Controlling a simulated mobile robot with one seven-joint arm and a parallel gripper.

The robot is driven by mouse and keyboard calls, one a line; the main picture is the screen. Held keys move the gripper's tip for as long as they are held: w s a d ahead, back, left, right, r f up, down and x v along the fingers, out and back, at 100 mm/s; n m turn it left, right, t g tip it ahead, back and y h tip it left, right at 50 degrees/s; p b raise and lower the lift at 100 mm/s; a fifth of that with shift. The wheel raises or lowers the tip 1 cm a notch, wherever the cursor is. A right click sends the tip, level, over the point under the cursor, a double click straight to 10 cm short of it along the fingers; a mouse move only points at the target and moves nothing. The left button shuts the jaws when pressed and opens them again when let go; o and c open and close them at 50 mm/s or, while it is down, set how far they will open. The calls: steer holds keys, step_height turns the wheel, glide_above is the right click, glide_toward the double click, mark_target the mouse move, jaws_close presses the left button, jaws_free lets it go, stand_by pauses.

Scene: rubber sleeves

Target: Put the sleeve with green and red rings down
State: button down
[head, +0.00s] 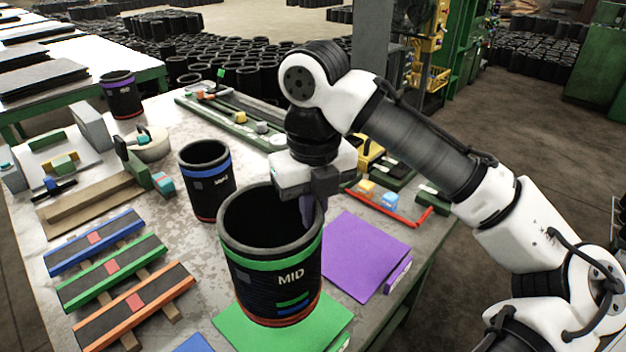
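The sleeve with green and red rings (262,268) is a large black tube in the head view. It has a green band below its rim, a red band at its base, and the word MID on its side. It is upright over the green mat (338,318). I cannot tell whether its base touches the mat. My gripper (308,208) is at the sleeve's far right rim and appears shut on its wall. One finger shows inside the opening; the other is hidden.
A purple mat (362,252) lies right of the sleeve. A smaller blue-ringed sleeve (205,182) stands behind it to the left. Blue, green and orange striped racks (112,268) lie at left. A purple-ringed sleeve (121,97) stands at the far left.

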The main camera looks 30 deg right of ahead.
step_height(320, 180, down, 10)
steer(key=shift+f+p, duration=0.1)
steer(key=shift+p, duration=0.2)
stand_by(0.4)
steer(key=c, duration=2)
jaws_free()
steer(key=shift+f, duration=0.2)
steer(key=o, duration=0.4)
steer(key=shift+o, duration=0.2)
step_height(320, 180, up, 12)
steer(key=shift+r+b, duration=0.25)
steer(key=shift+b, duration=0.2)
steer(key=shift+s+f, duration=0.1)
